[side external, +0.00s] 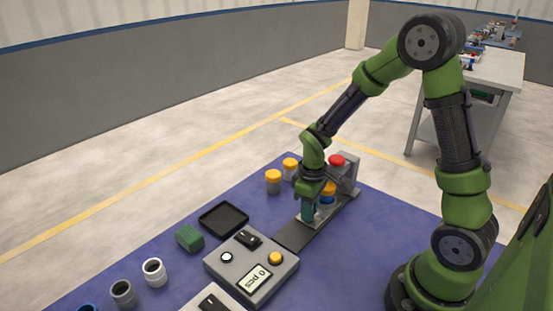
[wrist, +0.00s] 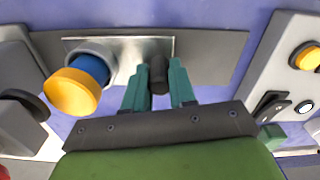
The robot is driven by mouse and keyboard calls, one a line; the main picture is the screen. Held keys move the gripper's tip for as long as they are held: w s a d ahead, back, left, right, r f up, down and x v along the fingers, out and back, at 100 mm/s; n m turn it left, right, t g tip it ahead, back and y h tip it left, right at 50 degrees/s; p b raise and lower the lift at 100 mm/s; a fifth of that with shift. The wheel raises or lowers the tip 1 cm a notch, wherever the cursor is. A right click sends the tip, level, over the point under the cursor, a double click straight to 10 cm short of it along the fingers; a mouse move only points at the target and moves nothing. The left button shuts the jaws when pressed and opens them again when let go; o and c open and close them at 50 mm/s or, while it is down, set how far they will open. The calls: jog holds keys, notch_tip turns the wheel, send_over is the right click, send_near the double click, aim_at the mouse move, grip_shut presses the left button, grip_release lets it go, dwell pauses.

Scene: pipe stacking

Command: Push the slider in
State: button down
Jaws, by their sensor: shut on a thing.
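The slider is a shiny metal plate (wrist: 130,50) on a dark flat rail (wrist: 212,58). A black upright handle (wrist: 158,74) stands at one end of it. My gripper (wrist: 158,82) has its teal fingers closed around this handle; it also shows over the slider in the side view (side external: 308,211). On the plate stands a stack with a grey pipe piece (wrist: 92,48), a blue piece (wrist: 92,68) and a yellow cap (wrist: 72,92). In the side view my gripper partly hides the slider and stack.
A grey station with a red button (side external: 337,160) stands at the rail's far end. A control box (side external: 250,266) with buttons sits near the rail's other end. Yellow-capped pieces (side external: 273,181), a black tray (side external: 223,218), a green block (side external: 189,237) and pipe rings (side external: 154,271) lie left on the blue mat.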

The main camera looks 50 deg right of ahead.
jog(key=c, duration=0.9)
grip_release()
notch_tip(320, 180, up, 17)
